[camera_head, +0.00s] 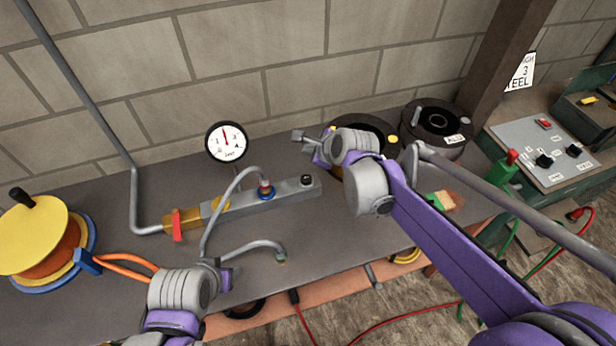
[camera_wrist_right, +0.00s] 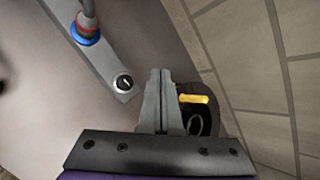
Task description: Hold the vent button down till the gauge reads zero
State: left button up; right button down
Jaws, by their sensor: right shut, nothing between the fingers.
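The round white gauge (camera_head: 227,142) stands above the bench in the head view. Its red needle points nearly straight up; the small digits are hard to read. The black vent button (camera_head: 307,180) sits on the right end of a grey manifold bar (camera_head: 270,197). It also shows in the right wrist view (camera_wrist_right: 123,83). My right gripper (camera_head: 299,136) is shut and empty, above and behind the button, apart from it. In the wrist view its fingers (camera_wrist_right: 163,75) lie just right of the button. My left gripper (camera_head: 222,272) is low over the bench front; its finger gap is unclear.
Hoses (camera_head: 228,195) rise from the manifold and bench. A yellow reel (camera_head: 35,235) stands at left. Black round containers (camera_head: 437,122) stand behind my right arm. A control box (camera_head: 545,150) is at right. A block wall closes the back.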

jog(key=shift+f, duration=0.1)
pick_arm(q)
jog(key=f+b, duration=0.2)
jog(key=f, duration=0.1)
jog(key=s+f+b, duration=0.1)
jog(key=f+b, duration=0.1)
jog(key=b, duration=0.1)
jog(key=shift+s+f, duration=0.1)
jog(key=shift+f, duration=0.3)
pick_arm(e)
send_over(309, 180)
notch_tip(309, 180, down, 8)
jog(key=shift+s+r, duration=0.1)
jog(key=shift+r, duration=0.15)
pick_arm(q)
jog(key=shift+f+b, duration=0.4)
jog(key=shift+b, duration=0.05)
pick_arm(e)
jog(key=shift+f, duration=0.6)
pick_arm(q)
jog(key=shift+f, duration=0.1)
pick_arm(e)
jog(key=shift+f, duration=0.1)
pick_arm(q)
jog(key=shift+s+f, duration=0.1)
jog(key=shift+f, duration=0.1)
pick_arm(e)
jog(key=shift+f, duration=0.3)
